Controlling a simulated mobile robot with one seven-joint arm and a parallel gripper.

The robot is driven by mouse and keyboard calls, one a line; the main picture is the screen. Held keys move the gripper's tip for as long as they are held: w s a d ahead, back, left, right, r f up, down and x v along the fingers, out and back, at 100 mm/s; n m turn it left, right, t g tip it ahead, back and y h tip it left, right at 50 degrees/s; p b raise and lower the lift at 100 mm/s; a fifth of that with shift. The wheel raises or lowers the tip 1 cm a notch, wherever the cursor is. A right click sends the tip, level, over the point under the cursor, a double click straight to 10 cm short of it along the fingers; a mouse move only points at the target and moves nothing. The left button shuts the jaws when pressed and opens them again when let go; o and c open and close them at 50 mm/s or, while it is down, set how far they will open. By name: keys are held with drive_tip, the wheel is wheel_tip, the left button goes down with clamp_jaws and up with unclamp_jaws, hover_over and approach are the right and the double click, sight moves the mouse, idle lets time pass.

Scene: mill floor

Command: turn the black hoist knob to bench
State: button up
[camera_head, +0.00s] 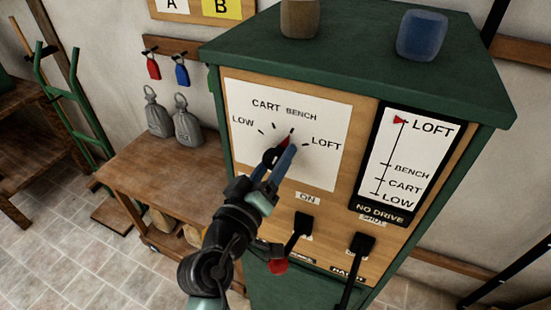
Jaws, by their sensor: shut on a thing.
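The black hoist knob (269,155) sits on a white dial plate (316,170) on the front of a green-topped wooden cabinet. The dial reads LOW, CART, BENCH and LOFT from left to right. The knob's red pointer (285,141) aims up and right, toward the tick by BENCH. My gripper (279,160) is shut on the knob from below and in front, and its fingers hide part of it. On the height scale (406,160) to the right, the red marker (400,121) is at LOFT.
Below the dial are two black levers (303,224) (361,244), near labels ON and SHUT, and a red knob (278,266). A NO DRIVE sign (380,213) is under the scale. A wooden bench (150,175) with grey weights (187,127) stands left.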

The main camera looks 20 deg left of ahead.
drive_tip(key=o, duration=1.3)
drive_tip(key=shift+o, duration=0.2)
drive_tip(key=shift+s, duration=0.1)
drive_tip(key=s+b, duration=0.4)
drive_tip(key=s, duration=0.9)
drive_tip(key=shift+a, duration=0.2)
drive_tip(key=shift+w, duration=0.1)
